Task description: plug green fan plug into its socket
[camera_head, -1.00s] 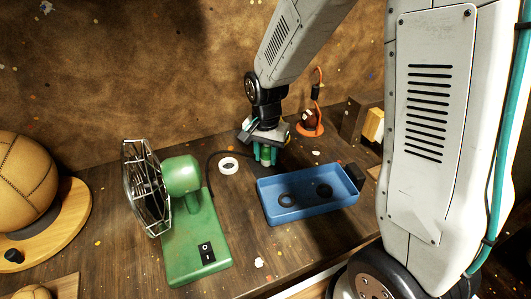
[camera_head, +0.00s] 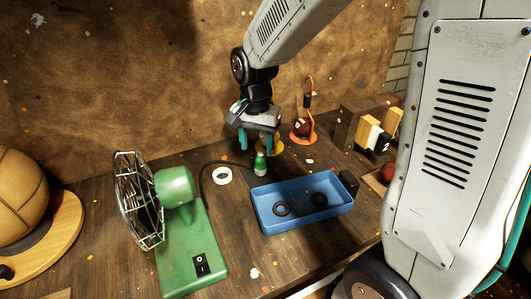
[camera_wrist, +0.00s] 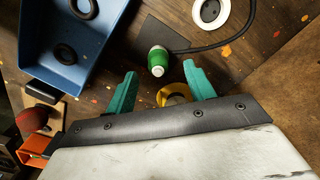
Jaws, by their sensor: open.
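The green fan (camera_head: 178,186) stands on the wooden table at the left, its dark cable running right to the green and white plug (camera_head: 260,165). The plug looks upright on the table behind the blue tray. In the wrist view the plug (camera_wrist: 158,58) shows just beyond my fingertips, beside a flat dark plate (camera_wrist: 166,34). My gripper (camera_head: 259,148) is open and empty, with teal fingers apart, just above and behind the plug; it also shows in the wrist view (camera_wrist: 160,69). I cannot tell for sure which item is the socket, or whether the plug sits in one.
The blue tray (camera_head: 270,225) holds two dark rings. A yellow round piece (camera_wrist: 176,92) lies under my gripper. A ball is at far left.

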